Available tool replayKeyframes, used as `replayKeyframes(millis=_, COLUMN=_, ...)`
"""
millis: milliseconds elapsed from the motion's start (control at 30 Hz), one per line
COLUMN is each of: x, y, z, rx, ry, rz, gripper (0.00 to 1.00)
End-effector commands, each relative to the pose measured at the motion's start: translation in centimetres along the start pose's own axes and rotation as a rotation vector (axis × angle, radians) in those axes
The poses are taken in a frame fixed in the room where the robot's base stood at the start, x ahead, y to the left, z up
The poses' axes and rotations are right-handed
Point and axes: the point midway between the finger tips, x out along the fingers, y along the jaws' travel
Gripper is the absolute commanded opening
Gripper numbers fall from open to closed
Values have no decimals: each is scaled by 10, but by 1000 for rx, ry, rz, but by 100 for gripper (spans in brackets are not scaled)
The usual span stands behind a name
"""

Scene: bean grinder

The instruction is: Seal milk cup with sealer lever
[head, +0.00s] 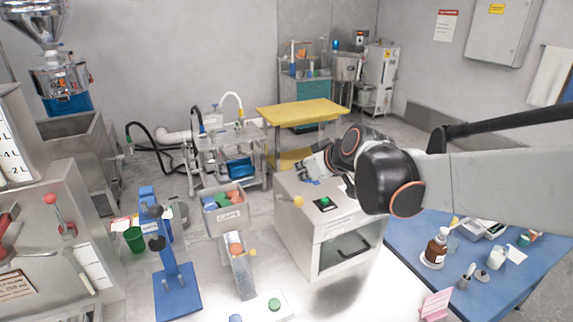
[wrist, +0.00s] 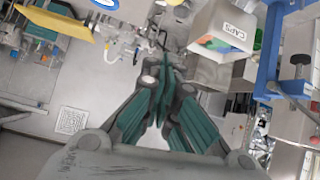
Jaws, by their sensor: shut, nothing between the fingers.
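My gripper (head: 312,166) is in the head view above the back left of a white box-shaped machine, partly hidden by my arm. In the wrist view its green fingers (wrist: 165,70) are closed together and empty. A blue upright stand (head: 174,265) with black knobs is at the left; it also shows at the right of the wrist view (wrist: 268,55). I cannot tell for sure whether this stand is the sealer. A green cup (head: 134,240) stands left of it. No cup clearly marked as milk is visible. My gripper is apart from the stand and cup.
The white machine (head: 330,247) has a green button and a front window. The CAPS bin (head: 226,216) with coloured caps stands between it and the blue stand, above a sloping chute (head: 241,277). A blue table (head: 455,292) with bottles is right. A yellow-topped table (head: 300,112) stands behind.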

Motion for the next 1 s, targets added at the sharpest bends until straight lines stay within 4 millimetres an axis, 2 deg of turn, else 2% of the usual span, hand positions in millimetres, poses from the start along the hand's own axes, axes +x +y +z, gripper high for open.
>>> replayKeyframes(millis=233, x=0, y=0, z=0, rx=0, ry=0, rz=0, gripper=0)
replayKeyframes(millis=367, x=7, y=0, z=1, rx=0, ry=-1, rz=0, gripper=0)
replayKeyframes(millis=567, x=35, y=0, z=1, rx=-1, ry=0, rz=-1, gripper=0)
replayKeyframes(millis=933, x=102, y=0, z=2, rx=0, ry=0, rz=0, gripper=0)
replayKeyframes(millis=967, x=104, y=0, z=3, rx=1, ry=0, rz=0, gripper=0)
replayKeyframes(millis=1000, x=98, y=0, z=12, rx=2, ry=0, rz=2, gripper=0)
